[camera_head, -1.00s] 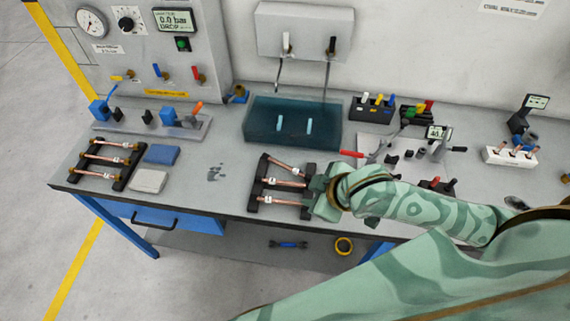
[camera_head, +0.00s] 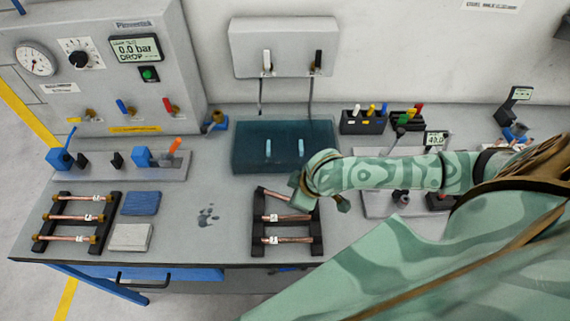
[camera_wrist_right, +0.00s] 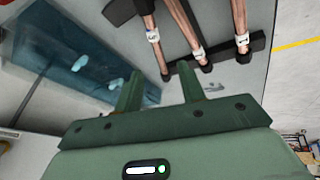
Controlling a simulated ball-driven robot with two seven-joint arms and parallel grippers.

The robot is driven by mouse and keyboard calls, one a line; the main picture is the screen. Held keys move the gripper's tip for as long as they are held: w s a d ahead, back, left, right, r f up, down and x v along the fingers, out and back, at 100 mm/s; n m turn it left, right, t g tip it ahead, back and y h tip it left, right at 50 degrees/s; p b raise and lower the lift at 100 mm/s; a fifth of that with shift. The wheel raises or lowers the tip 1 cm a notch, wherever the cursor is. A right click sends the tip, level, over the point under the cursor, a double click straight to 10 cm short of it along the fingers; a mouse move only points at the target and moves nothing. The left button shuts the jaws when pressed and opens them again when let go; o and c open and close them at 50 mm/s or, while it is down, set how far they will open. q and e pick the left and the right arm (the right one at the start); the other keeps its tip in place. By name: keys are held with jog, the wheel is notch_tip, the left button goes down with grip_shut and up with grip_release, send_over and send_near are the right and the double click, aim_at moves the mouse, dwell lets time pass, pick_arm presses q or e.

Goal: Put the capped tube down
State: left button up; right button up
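The right-hand black rack (camera_head: 317,232) holds three copper tubes with white labels. The back tube (camera_head: 272,193) lies at a slant; the middle tube (camera_head: 288,217) and front tube (camera_head: 288,240) lie level across it. My right gripper (camera_head: 298,197) is at the right end of the back tube and hides that end. In the right wrist view the fingers (camera_wrist_right: 160,92) are apart, and the back tube's dark end (camera_wrist_right: 165,76) shows between or just beyond their tips. I cannot tell whether it touches them, or which tube is capped. My left gripper is out of view.
A blue-tinted water tank (camera_head: 284,146) stands behind the rack. A second rack (camera_head: 106,222) with copper tubes is at the left, beside blue and grey pads (camera_head: 130,237). Fixtures stand behind my right arm.

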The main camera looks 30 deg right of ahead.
aim_at(287, 198)
jog(key=b+x, duration=0.1)
jog(key=x, duration=0.3)
jog(key=shift+w, duration=0.1)
jog(key=x, duration=0.3)
jog(key=shift+d+b, duration=0.2)
jog(key=shift+b, duration=0.2)
jog(key=shift+w+a+f, duration=0.1)
jog(key=shift+w+f, duration=0.05)
jog(key=shift+f, duration=0.25)
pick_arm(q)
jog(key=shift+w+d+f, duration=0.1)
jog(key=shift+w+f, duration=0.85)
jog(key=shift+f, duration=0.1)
pick_arm(e)
jog(key=shift+r, duration=0.1)
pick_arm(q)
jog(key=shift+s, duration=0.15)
pick_arm(e)
grip_shut()
